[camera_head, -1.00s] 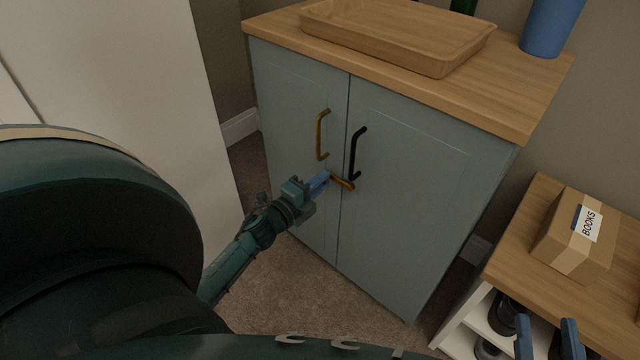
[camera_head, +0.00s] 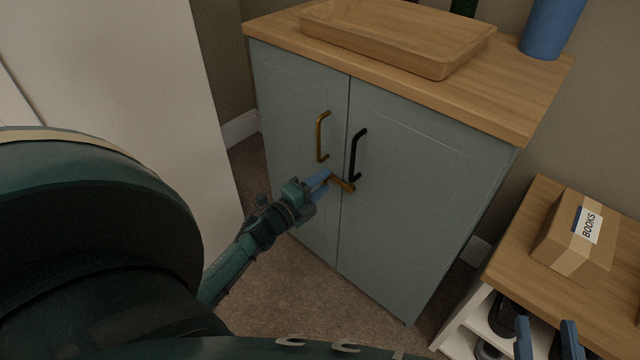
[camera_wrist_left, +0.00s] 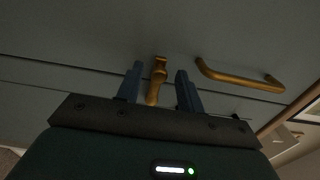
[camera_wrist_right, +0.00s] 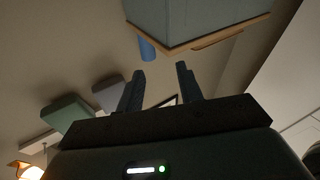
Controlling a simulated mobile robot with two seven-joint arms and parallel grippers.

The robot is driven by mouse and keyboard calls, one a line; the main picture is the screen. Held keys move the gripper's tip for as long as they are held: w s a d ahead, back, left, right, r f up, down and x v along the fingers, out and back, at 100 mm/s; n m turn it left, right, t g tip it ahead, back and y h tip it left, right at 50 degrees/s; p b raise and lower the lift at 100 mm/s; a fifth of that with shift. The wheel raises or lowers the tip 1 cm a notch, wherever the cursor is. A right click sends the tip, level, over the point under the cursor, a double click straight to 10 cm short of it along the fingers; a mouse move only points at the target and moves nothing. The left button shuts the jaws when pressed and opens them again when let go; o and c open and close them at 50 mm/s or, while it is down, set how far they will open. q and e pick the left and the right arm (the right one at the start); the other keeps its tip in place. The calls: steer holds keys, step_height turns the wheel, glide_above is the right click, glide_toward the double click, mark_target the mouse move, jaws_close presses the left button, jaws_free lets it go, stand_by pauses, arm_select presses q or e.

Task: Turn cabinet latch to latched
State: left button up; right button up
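The cabinet (camera_head: 410,180) has two grey-blue doors, both shut. A small brass latch bar (camera_head: 346,185) sits below the handles and lies slanted across the seam between the doors. My left gripper (camera_head: 322,184) is at the latch's left end, fingers apart. In the left wrist view the latch (camera_wrist_left: 157,75) stands between the two open fingers (camera_wrist_left: 160,70), with a gap visible on each side. My right gripper (camera_head: 546,326) is open and empty at the lower right, away from the cabinet; its spread fingers also show in the right wrist view (camera_wrist_right: 161,75).
A brass handle (camera_head: 319,137) on the left door and a black handle (camera_head: 354,155) on the right door are just above the latch. A wooden tray (camera_head: 380,42) and blue cup (camera_head: 549,27) stand on top. A low shelf with a books box (camera_head: 572,238) is right.

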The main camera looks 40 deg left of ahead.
arm_select(q)
steer(key=s+a+p, duration=0.1)
steer(key=s+p, duration=0.1)
steer(key=s, duration=1.1)
steer(key=shift+p, duration=0.35)
